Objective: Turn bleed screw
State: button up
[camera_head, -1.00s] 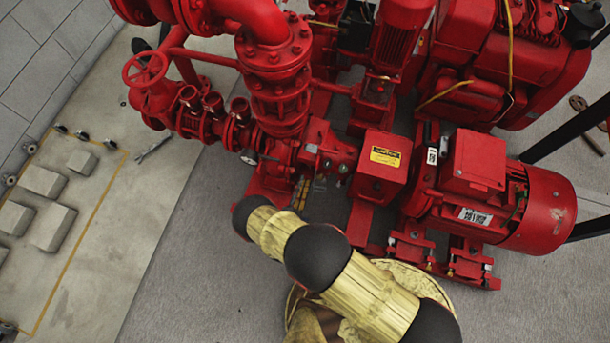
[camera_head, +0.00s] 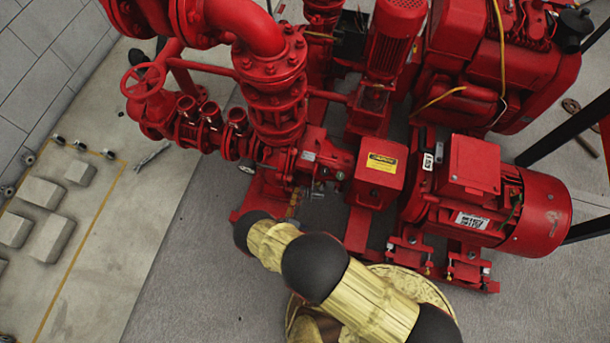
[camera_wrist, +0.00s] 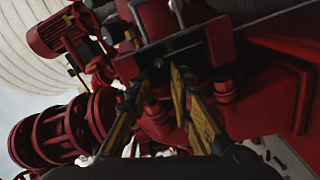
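In the wrist view, the two yellow-and-black fingers of my gripper (camera_wrist: 160,82) point up toward a red pump housing (camera_wrist: 185,45). A gap shows between the fingertips, and I see nothing clearly clamped there. A small brass-coloured fitting (camera_wrist: 158,62) sits just beyond the tips; it may be the bleed screw, but the dark picture does not settle it. In the head view, my gripper lies low beside the pump casing (camera_head: 285,160), mostly hidden by my arm and the red parts. The bleed screw cannot be made out there.
A red pump bracket with a yellow label (camera_head: 382,162) and a red motor (camera_head: 490,195) stand to the right. A handwheel valve (camera_head: 143,80) and thick vertical pipe (camera_head: 275,105) stand left and behind. Concrete blocks (camera_head: 42,192) lie far left.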

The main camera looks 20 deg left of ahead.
jog(key=w+m+b, duration=0.1)
jog(key=w+m, duration=0.7)
jog(key=shift+a+m, duration=0.3)
jog(key=shift+a, duration=0.1)
jog(key=shift+c, duration=1.1)
grip_shut()
